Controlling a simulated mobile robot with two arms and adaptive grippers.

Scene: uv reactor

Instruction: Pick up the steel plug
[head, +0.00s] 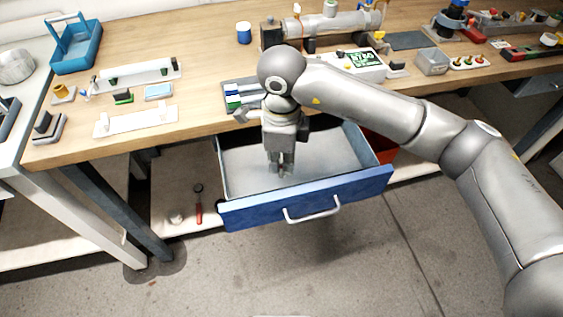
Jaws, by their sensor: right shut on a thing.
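My right gripper (280,170) points straight down into the open blue drawer (352,172) under the workbench. Its fingers are shut on a small grey thing low in the drawer, which I take to be the steel plug. The fingers hide most of the plug, and it is too small to tell its shape or whether it touches the drawer floor. My left gripper is not in view.
The drawer's walls surround the gripper, with its front panel and handle (312,213) nearest. The wooden bench edge (200,131) is just behind. A reactor tube (335,24) and trays stand on the bench. A red container (380,150) is right of the drawer.

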